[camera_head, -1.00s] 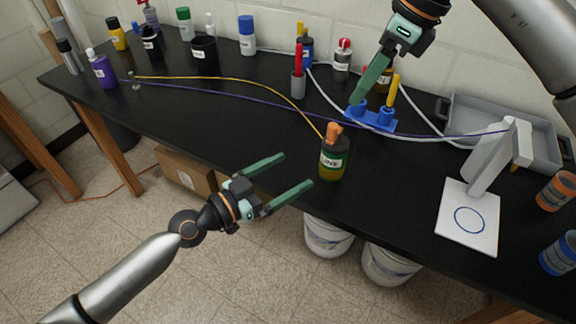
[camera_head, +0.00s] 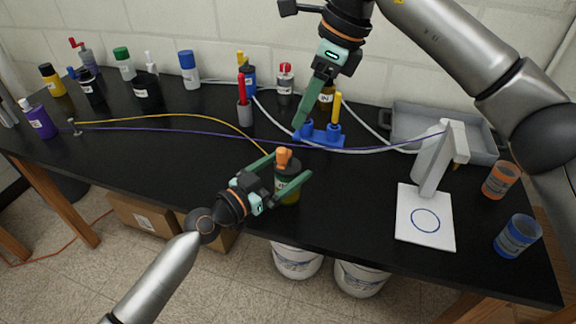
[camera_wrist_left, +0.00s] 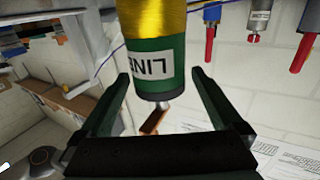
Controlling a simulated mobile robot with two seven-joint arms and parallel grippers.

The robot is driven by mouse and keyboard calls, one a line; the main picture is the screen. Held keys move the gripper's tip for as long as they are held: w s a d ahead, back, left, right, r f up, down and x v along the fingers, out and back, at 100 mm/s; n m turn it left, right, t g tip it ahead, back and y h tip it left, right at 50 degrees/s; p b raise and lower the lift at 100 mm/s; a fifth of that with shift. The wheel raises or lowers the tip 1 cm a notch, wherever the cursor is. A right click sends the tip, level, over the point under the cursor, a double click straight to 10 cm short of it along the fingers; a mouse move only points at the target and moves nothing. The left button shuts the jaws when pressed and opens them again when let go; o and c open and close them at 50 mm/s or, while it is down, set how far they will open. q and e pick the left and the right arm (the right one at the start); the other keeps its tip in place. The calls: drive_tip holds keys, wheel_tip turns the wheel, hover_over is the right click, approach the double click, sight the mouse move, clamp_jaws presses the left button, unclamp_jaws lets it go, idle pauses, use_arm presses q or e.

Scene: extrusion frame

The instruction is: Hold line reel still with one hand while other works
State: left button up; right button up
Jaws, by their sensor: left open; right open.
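The line reel (camera_head: 289,191) stands upright near the front edge of the black table, with a dark body, a "LINE" label and an orange top. My left gripper (camera_head: 289,164) is open, its two green fingers on either side of the reel. In the left wrist view the reel (camera_wrist_left: 157,62) shows yellow and green between the open fingers (camera_wrist_left: 160,75), with gaps on both sides. A yellow line (camera_head: 190,116) runs from the reel to a small metal post (camera_head: 75,128) at the left. My right gripper (camera_head: 303,123) is open, pointing down by a blue holder (camera_head: 322,139); its fingers overlap in view.
A purple line (camera_head: 210,132) crosses the table to a white stand (camera_head: 437,160) at the right. Several bottles stand along the back left. A grey tray (camera_head: 405,112) and two jars, orange (camera_head: 500,181) and blue (camera_head: 517,235), are at the right.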

sight(282, 149)
use_arm(q)
drive_tip(key=shift+w+d, duration=0.35)
drive_tip(key=c, duration=1.5)
use_arm(e)
drive_tip(key=shift+o, duration=0.4)
drive_tip(key=a+f+m+t, duration=0.1)
drive_tip(key=f+m, duration=0.2)
drive_tip(key=a+f+m+t+h, duration=0.1)
drive_tip(key=f+m, duration=0.2)
drive_tip(key=f, duration=0.1)
drive_tip(key=a+f+m+t+h, duration=0.1)
drive_tip(key=a+f+m, duration=0.1)
drive_tip(key=f+m, duration=0.1)
drive_tip(key=shift+w+f+m, duration=0.15)
drive_tip(key=shift+w+m, duration=0.2)
drive_tip(key=shift+m, duration=0.15)
